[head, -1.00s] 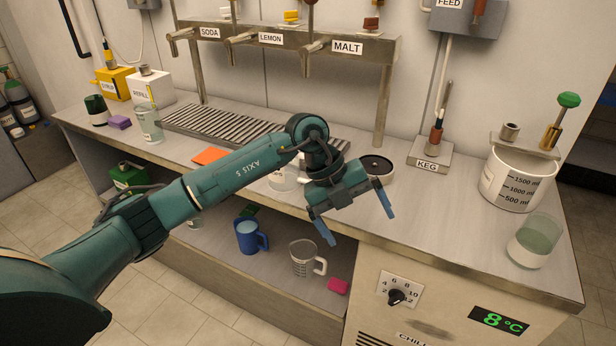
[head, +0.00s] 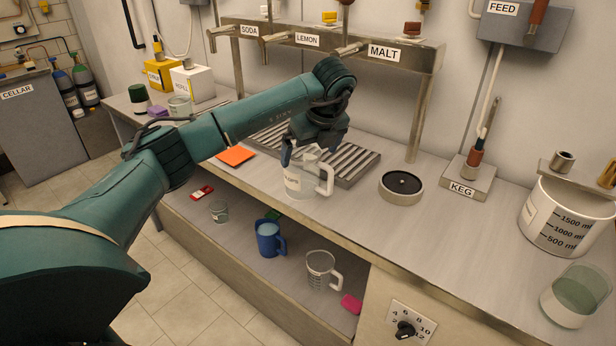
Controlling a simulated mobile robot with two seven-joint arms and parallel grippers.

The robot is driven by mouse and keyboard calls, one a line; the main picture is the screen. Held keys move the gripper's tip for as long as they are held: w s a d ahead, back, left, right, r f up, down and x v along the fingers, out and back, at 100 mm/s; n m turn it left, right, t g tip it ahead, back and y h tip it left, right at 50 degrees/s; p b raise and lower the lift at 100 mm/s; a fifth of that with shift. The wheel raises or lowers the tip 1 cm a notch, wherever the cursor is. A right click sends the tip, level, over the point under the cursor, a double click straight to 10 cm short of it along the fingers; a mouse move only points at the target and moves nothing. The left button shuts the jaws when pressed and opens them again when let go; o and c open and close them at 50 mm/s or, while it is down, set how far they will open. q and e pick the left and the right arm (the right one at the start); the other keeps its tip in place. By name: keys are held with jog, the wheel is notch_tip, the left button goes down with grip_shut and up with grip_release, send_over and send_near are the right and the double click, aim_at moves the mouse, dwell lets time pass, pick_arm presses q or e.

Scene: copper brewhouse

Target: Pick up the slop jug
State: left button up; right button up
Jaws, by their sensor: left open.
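A clear jug with a pale label (head: 304,183) stands upright on the counter, in front of the slatted drip tray, its handle on the right. The label is too small to read; I take it for the slop jug. My left gripper (head: 313,158) is open and points down at the jug's top. Its blue fingers are at the rim and partly hide it; I cannot tell whether they touch. My right gripper is not in view.
The slatted drip tray (head: 350,165) lies behind the jug, below the SODA, LEMON and MALT taps. A round dark-topped puck (head: 401,188) sits to the right, an orange card (head: 236,156) to the left. A blue mug (head: 268,240) and a clear jug (head: 320,270) stand on the lower shelf.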

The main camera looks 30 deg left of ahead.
pick_arm(q)
jog(key=x, duration=0.4)
jog(key=shift+s+a+f+p, duration=0.1)
jog(key=shift+a+f+p, duration=0.2)
jog(key=shift+a+p, duration=0.15)
jog(key=shift+a+f, duration=0.1)
jog(key=shift+f, duration=0.35)
jog(key=c, duration=1)
jog(key=shift+r, duration=0.1)
notch_tip(320, 180, up, 10)
jog(key=shift+b, duration=0.45)
jog(key=o, duration=0.5)
jog(key=c, duration=0.8)
